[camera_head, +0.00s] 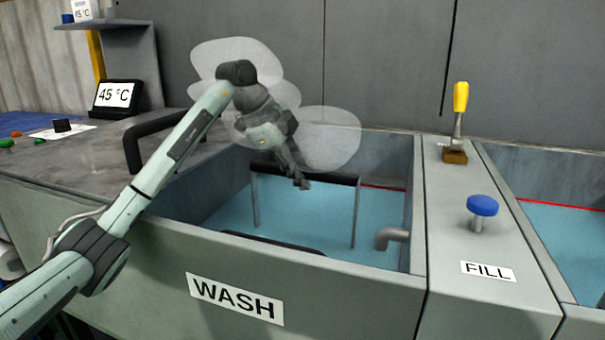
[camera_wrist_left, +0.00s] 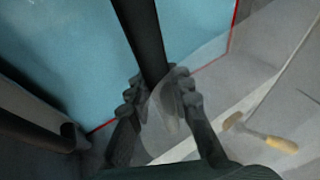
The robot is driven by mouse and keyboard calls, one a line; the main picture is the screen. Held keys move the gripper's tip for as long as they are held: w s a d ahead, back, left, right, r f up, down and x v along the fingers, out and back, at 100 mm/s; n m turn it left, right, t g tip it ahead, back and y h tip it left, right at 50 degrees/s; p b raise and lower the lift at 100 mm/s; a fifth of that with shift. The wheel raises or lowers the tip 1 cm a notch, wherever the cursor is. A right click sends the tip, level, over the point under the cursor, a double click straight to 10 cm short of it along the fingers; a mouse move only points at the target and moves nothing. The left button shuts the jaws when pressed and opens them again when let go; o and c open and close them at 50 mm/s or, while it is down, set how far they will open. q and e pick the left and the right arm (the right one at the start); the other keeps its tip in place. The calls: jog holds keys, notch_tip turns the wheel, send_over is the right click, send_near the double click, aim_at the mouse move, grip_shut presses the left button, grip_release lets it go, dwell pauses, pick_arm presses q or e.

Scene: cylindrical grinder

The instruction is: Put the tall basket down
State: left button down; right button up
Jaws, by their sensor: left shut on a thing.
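The tall basket's dark top bar (camera_head: 335,179) shows in the head view over the blue water of the wash tank (camera_head: 330,268). Thin grey uprights run down from the bar into the tank; the basket's lower part is hard to make out. My left gripper (camera_head: 300,181) reaches over the tank from the left and points down at this bar. In the left wrist view, the gripper (camera_wrist_left: 160,88) is shut on the dark bar (camera_wrist_left: 145,45), which passes between its fingers. My right gripper is not in view.
A grey pipe (camera_head: 390,237) juts from the tank's right wall. A black handle (camera_head: 135,145) stands at the tank's left. Pale translucent puffs (camera_head: 335,140) hang around my gripper.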

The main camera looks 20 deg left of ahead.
pick_arm(q)
jog(key=shift+f, duration=0.35)
dwell(0.3)
jog(key=c, duration=1.4)
grip_release()
jog(key=shift+f, duration=0.15)
jog(key=shift+o, duration=0.2)
jog(key=shift+r, duration=0.25)
jog(key=v, duration=1.2)
jog(key=shift+r, duration=0.35)
jog(key=shift+s, duration=0.1)
